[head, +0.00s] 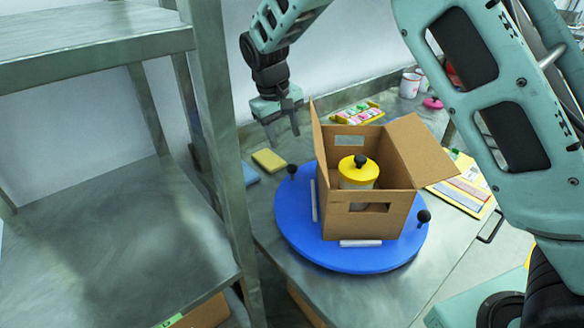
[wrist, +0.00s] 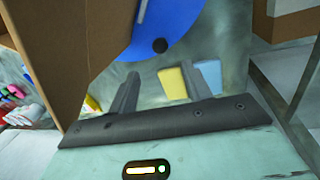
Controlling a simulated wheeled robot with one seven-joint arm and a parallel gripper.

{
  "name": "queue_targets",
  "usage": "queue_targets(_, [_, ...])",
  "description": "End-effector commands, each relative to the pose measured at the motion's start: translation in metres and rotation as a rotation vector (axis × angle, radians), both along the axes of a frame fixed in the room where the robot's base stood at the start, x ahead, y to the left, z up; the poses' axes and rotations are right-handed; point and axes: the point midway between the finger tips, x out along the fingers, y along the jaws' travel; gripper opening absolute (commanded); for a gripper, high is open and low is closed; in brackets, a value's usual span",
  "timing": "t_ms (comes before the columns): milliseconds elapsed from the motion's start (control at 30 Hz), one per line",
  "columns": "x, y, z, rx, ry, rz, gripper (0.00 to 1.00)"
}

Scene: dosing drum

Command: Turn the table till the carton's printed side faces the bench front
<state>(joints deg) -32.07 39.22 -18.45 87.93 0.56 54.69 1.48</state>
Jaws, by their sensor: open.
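A blue round turntable (head: 300,235) lies on the steel bench, with a black knob (head: 292,171) at its back left and another knob (head: 424,217) at its right. The open brown carton (head: 335,222) stands upright on it between white strips. Its near side shows a dark hand slot and no print; I cannot tell which side is printed. A yellow-lidded jar (head: 358,172) stands inside. My gripper (head: 283,136) is open and empty, above and behind the back-left knob. In the wrist view a knob (wrist: 160,46) on the blue rim appears beyond the fingertips (wrist: 163,80).
A yellow sponge (head: 268,161) and a blue sponge (head: 250,174) lie left of the turntable. A tray of coloured items (head: 357,114) is behind the carton. Printed papers (head: 464,190) lie right. A steel shelf unit (head: 216,130) stands close on the left.

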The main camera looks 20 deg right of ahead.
Motion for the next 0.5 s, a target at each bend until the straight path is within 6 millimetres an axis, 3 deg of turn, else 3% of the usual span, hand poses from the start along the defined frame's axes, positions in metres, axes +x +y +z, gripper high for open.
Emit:
queue_targets(300, [0.002,-0.013,-0.067,-0.002,0.003,-0.002,0.49])
queue_targets(500, [0.004,-0.02,-0.1,-0.001,0.004,-0.002,0.49])
